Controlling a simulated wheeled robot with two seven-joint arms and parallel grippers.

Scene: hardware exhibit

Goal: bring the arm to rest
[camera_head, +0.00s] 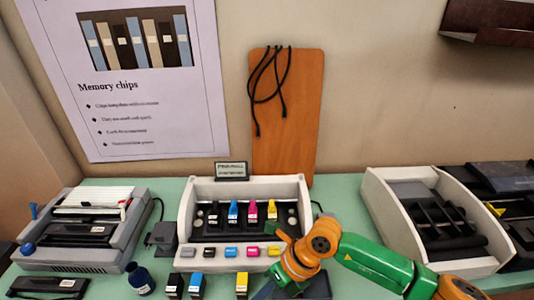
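My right arm (375,264), green and orange, comes in from the lower right over the table. Its wrist bends down at the orange joint in front of the printer tray. My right gripper (290,289) is a dark shape at the bottom edge, partly cut off, so its fingers do not show clearly. It is close to the right of a yellow-labelled cartridge (242,284); I cannot tell whether they touch. My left gripper and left arm are not in view.
A white printer tray (188,215) holds several coloured cartridges. A grey printer (135,232) stands left, an open white case (385,200) right. Several loose cartridges and a dark ink bottle (140,279) stand in front. An orange board (300,125) leans on the wall.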

